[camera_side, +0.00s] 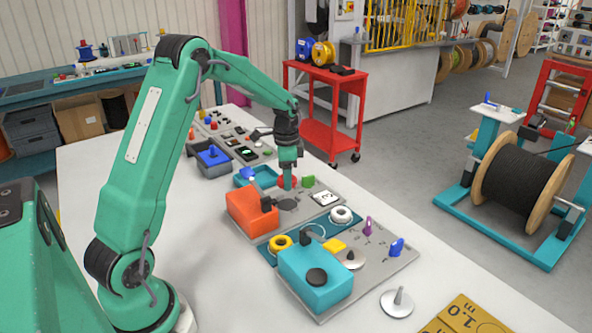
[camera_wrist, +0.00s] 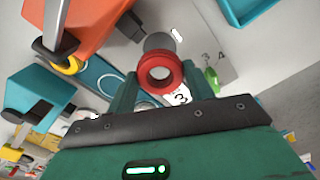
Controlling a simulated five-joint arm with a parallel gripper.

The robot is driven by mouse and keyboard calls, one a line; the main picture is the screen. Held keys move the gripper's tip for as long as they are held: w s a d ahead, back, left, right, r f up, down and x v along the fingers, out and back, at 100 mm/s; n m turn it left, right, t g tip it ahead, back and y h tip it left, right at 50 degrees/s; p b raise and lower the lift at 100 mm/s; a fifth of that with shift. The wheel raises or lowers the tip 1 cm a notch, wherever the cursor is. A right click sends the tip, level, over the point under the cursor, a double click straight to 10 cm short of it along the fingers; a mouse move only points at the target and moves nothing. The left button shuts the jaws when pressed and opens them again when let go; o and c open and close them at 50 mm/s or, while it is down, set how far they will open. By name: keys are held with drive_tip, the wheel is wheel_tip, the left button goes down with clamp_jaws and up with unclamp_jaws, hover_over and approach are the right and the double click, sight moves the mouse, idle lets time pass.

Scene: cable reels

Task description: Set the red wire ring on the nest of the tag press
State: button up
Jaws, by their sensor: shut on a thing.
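The red wire ring (camera_wrist: 150,84) is held between the fingertips of my gripper (camera_wrist: 158,88) in the wrist view, with its hole facing the camera. In the side view my gripper (camera_side: 288,180) points down, with a bit of the red ring (camera_side: 281,181) at its tips. An orange press (camera_side: 252,211) stands just in front of it, with a dark grey round disc (camera_side: 288,204) beside it. The disc also shows past the ring in the wrist view (camera_wrist: 157,42). A teal press (camera_side: 316,272) stands nearer the camera. I cannot tell by a label which one is the tag press.
A yellow ring (camera_side: 280,243) and a white ring (camera_side: 341,215) sit on the teal strip between the presses. A green tab (camera_side: 308,181) and a blue tray (camera_side: 257,176) are close to my gripper. The white table is clear on the left.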

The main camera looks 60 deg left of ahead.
drive_tip(key=shift+f, duration=2.3)
drive_tip(key=shift+f, duration=0.95)
drive_tip(key=o, duration=1.1)
drive_tip(key=shift+c, duration=0.2)
wheel_tip(320, 180, up, 8)
